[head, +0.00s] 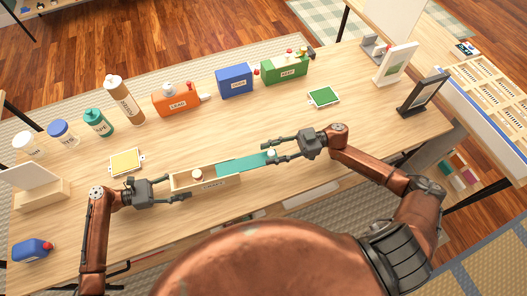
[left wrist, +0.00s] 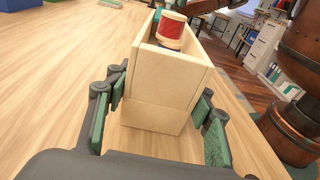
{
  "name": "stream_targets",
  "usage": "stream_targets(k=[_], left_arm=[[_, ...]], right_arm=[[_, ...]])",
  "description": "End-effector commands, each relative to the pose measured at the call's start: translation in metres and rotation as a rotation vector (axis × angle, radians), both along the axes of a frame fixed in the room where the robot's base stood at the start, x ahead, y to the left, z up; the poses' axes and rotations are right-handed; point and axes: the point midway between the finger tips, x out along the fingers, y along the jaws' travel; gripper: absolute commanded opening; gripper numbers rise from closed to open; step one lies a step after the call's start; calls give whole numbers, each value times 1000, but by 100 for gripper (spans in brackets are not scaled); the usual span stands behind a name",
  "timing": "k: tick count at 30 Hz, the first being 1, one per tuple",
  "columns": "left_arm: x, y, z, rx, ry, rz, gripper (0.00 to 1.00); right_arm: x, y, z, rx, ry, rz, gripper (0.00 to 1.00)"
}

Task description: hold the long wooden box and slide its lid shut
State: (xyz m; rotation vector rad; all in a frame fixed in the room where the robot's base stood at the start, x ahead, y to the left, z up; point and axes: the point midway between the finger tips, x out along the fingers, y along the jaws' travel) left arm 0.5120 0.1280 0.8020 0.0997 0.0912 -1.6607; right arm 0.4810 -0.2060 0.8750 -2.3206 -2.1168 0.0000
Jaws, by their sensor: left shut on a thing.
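The long wooden box (head: 183,185) lies near the table's front edge, its left part uncovered. A spool-like item (head: 197,175) is inside; the left wrist view shows a red-banded spool (left wrist: 172,27) in the box (left wrist: 160,85). The teal lid (head: 240,164) sticks out past the box's right end, with a pale knob (head: 271,154) near its far right end. My left gripper (head: 188,190) is shut on the box's left end, one finger on each side. My right gripper (head: 269,153) has its fingertips on either side of the knob; whether they press on it is unclear.
Orange (head: 176,101), blue (head: 235,81) and green (head: 285,70) boxes stand behind, with a tall brown bottle (head: 124,100) and several jars at left. The mid-table is clear.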

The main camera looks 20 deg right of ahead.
Motion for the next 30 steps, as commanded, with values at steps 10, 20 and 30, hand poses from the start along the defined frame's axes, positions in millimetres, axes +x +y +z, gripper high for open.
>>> stream_targets(k=[10,20,30], left_arm=[[0,0,0,0,0,0,12],[0,0,0,0,0,0,12],[0,0,0,1,0,0,12]], right_arm=[[0,0,0,0,0,0,26],[0,-1,0,-1,0,-1,3],[0,-1,0,-1,0,-1,0]])
